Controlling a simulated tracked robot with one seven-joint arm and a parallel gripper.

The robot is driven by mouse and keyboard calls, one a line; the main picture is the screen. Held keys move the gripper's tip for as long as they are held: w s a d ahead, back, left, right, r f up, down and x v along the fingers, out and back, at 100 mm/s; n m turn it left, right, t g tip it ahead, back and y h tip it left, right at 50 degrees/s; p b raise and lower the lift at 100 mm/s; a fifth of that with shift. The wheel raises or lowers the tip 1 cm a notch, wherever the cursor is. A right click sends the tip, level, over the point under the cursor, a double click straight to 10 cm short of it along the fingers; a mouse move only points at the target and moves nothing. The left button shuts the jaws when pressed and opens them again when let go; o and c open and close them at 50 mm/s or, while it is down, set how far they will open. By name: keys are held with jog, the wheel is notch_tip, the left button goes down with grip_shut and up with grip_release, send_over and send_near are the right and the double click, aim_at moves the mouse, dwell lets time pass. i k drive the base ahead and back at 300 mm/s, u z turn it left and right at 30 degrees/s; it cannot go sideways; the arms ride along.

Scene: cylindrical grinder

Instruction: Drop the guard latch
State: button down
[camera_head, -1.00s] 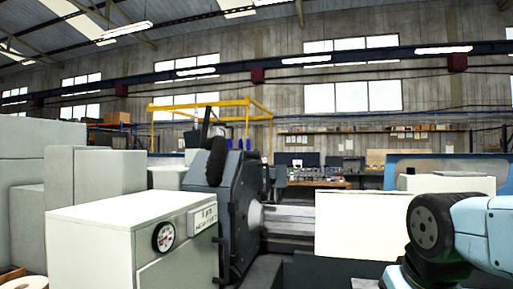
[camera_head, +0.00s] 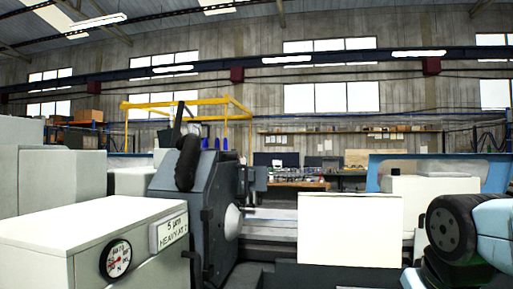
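A cylindrical grinder fills the middle of the head view. Its dark grey wheel housing (camera_head: 208,190) stands left of centre, with a thick black hose on top. A flat white panel (camera_head: 350,229) stands upright in front of the machine bed, right of the housing; I cannot tell whether it is the guard. A dark bar-shaped handle (camera_head: 206,240) is on the housing's front side. No guard latch can be made out for certain. Part of my light blue arm, with a black round joint, shows at the right edge. My gripper is not in view.
A yellow frame (camera_head: 188,106) and workbenches stand at the back.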

aim_at(230, 155)
jog(key=z, duration=0.35)
jog(key=i, duration=1.95)
jog(key=u, duration=0.75)
jog(key=k, duration=0.9)
jog(key=u, duration=0.15)
jog(key=i, duration=0.9)
jog(key=z, duration=0.05)
